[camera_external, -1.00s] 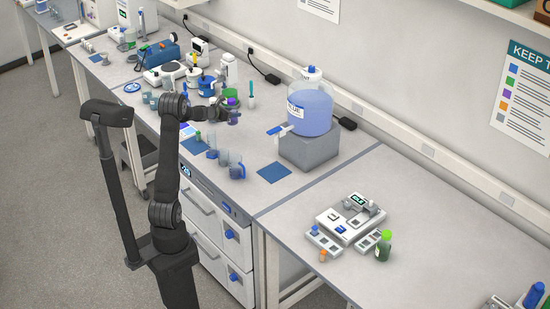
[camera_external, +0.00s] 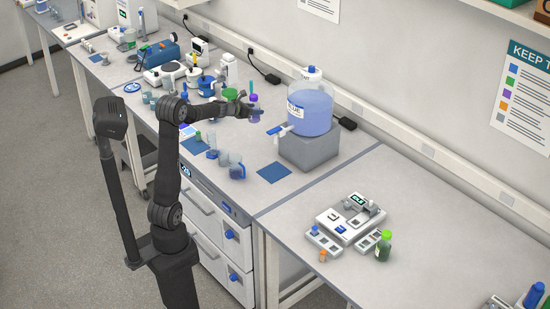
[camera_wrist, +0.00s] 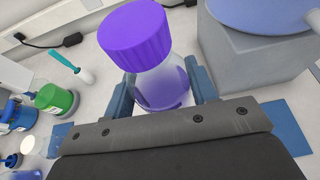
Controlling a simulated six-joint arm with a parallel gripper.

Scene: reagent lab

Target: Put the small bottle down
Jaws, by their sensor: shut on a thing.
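The small bottle has a purple cap and clear walls with purple liquid inside. It shows in the external view (camera_external: 254,105) and large in the wrist view (camera_wrist: 160,85). My gripper (camera_external: 248,110) is shut on it, with one blue-grey finger on each side of its body in the wrist view (camera_wrist: 163,95). The bottle looks close to upright. Its base is hidden behind the gripper in the wrist view, so I cannot tell whether it touches the bench.
A large blue-filled carboy (camera_external: 310,112) stands on a grey block (camera_external: 309,148) to the right. A blue mat (camera_external: 274,173) lies bare on the bench in front of the block.

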